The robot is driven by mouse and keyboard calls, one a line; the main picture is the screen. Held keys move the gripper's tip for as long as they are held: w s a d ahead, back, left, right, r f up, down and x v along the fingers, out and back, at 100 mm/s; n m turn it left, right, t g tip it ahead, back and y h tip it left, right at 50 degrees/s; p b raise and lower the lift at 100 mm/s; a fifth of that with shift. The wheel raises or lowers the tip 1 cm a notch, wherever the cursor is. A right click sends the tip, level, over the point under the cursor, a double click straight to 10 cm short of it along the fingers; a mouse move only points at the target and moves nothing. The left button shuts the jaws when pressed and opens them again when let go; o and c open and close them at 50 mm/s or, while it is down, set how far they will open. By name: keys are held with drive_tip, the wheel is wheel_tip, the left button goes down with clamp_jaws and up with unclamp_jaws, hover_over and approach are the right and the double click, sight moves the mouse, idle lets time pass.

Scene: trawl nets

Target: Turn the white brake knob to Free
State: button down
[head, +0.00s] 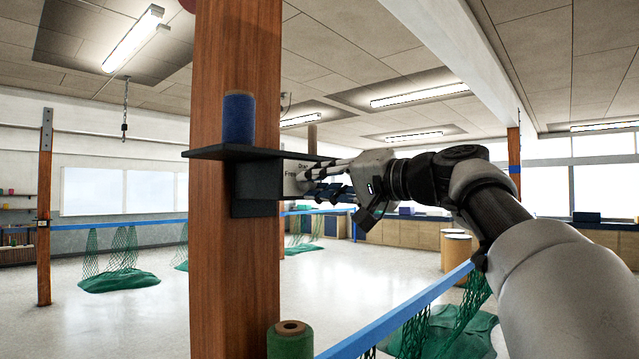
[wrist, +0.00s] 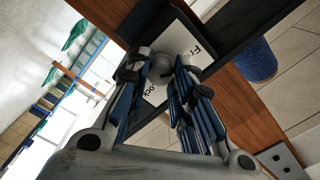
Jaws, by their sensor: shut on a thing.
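The white brake knob (wrist: 163,66) shows between my fingers in the wrist view, on a white plate (wrist: 186,40). Part of "Free" is printed at the plate's upper right, and the end of another word, "ock", at its lower left. My gripper (wrist: 160,76) is shut on the knob, one finger on each side. In the head view my gripper (head: 312,178) reaches the plate from the right, at the post's bracket. There the fingers hide the knob. I cannot tell which word the knob points to.
The wooden post (head: 235,60) carries a dark bracket (head: 255,190) with a shelf holding a blue spool (head: 239,118). A green spool (head: 290,340) stands low in front. A blue rail (head: 400,312) with green netting (head: 440,335) runs below my arm. Floor on the left is open.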

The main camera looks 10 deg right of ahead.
drive_tip(key=c, duration=1.4)
unclamp_jaws()
drive_tip(key=shift+o, duration=0.2)
drive_tip(key=v, duration=1.2)
